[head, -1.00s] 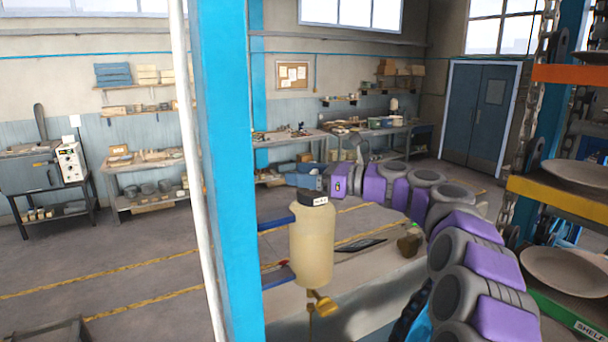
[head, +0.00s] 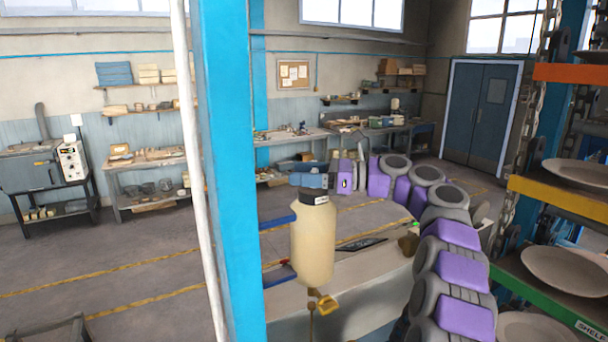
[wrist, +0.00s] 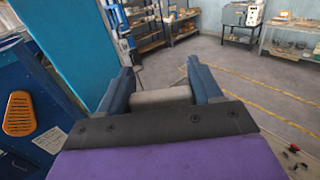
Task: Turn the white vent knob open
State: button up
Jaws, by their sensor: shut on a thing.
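My gripper (head: 308,176) has blue fingers and reaches left, just behind the top of the jar in the head view. In the wrist view, the gripper (wrist: 162,82) has its two fingers on either side of a pale block, which looks like the white vent knob (wrist: 160,97). The fingers are shut on it. How far it is turned cannot be told. No knob shows clearly in the head view, where the jar and gripper cover that area.
A cream jar (head: 313,242) with a dark lid stands in front of my gripper. A blue pillar (head: 225,170) is to its left. A rack with plates (head: 570,270) is at the right. An orange slotted part (wrist: 18,113) is at the wrist view's left. Open floor lies beyond.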

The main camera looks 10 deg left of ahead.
jog(key=shift+r, duration=0.2)
jog(key=o, duration=0.7)
jog(key=shift+w, duration=0.1)
jog(key=shift+o, duration=1.3)
jog(key=shift+w+f, duration=0.15)
jog(key=shift+f, duration=0.05)
jog(key=shift+s+d+r, duration=0.1)
jog(key=shift+s, duration=0.1)
